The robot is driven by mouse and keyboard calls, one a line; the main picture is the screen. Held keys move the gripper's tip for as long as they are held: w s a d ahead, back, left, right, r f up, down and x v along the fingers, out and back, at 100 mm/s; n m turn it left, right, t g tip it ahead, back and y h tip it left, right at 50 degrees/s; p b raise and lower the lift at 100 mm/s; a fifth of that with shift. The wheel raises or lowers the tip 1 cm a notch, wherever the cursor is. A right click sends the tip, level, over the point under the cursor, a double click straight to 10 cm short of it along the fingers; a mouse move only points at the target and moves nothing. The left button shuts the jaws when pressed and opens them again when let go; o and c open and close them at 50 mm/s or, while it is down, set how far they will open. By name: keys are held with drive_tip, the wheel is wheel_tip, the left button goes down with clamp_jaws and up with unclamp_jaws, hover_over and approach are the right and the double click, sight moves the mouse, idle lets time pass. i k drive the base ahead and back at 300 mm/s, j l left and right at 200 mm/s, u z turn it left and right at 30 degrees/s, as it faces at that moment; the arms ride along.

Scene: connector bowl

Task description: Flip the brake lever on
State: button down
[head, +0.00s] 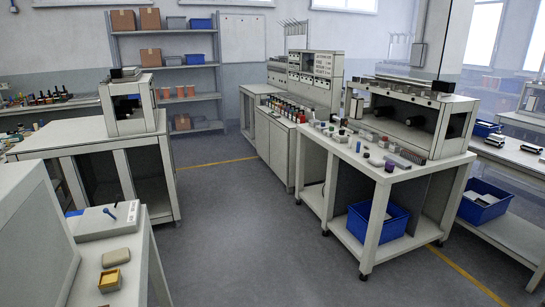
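A small dark blue lever or stick (110,212) stands on top of a flat light grey box (95,226) on the near left bench. It looks tilted, with its upper end toward the left. I cannot tell for certain that it is the brake lever, and its on or off position is too small to read. No other clear lever stands out in the head view. My gripper is not in view.
The near left bench also holds a beige rounded block (116,257) and a yellow tray (110,280). A wheeled workbench (395,177) with small parts stands at the right, a blue bin (378,221) on its lower shelf. The grey floor (250,230) between is clear.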

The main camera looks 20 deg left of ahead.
sight(118, 196)
drive_tip(key=i+j+u, duration=0.7)
drive_tip(key=i+u, duration=0.15)
drive_tip(key=i+j+u, duration=0.1)
drive_tip(key=i+u, duration=0.7)
drive_tip(key=i+l+u, duration=0.4)
drive_tip(key=i, duration=0.15)
drive_tip(key=i+j, duration=0.05)
drive_tip(key=j, duration=0.05)
